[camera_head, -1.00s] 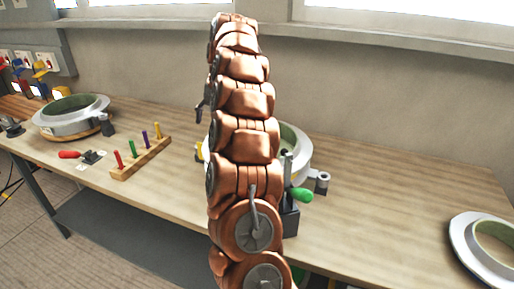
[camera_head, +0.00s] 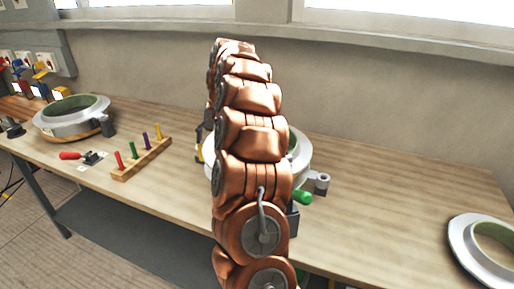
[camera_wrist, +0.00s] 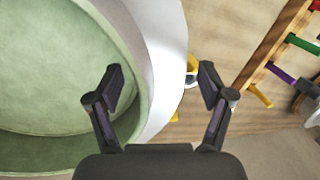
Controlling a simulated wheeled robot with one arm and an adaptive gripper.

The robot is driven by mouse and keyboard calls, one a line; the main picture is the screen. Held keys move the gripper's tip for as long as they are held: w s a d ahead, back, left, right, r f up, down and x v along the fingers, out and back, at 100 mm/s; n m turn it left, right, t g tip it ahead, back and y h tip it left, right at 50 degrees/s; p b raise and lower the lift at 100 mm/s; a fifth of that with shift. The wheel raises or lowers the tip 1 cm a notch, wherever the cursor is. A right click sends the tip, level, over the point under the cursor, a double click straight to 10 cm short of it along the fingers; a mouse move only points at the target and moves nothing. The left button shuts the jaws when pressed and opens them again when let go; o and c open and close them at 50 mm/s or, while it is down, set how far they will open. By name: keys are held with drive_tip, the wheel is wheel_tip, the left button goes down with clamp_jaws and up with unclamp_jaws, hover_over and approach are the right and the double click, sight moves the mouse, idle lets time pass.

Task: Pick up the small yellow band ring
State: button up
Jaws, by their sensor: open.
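My gripper (camera_wrist: 160,85) is open in the wrist view, with its two dark fingers apart and nothing held between them. A small yellow piece (camera_wrist: 191,66), which may be the yellow band ring, shows beside the mould's white rim, near the right finger and partly hidden. More yellow shows lower between the fingers, but its shape is unclear. In the head view, a small yellow piece (camera_head: 199,151) shows at the left edge of the middle mould, beside my arm. My arm hides most of that area and my gripper there.
The middle mould (camera_head: 301,150), green inside, also fills the left of the wrist view (camera_wrist: 165,60). Other moulds stand at far left (camera_head: 75,122) and right (camera_head: 463,250).

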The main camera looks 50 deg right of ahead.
drive_tip(key=shift+a+f, duration=0.1)
drive_tip(key=shift+f, duration=0.15)
clamp_jaws()
idle(0.6)
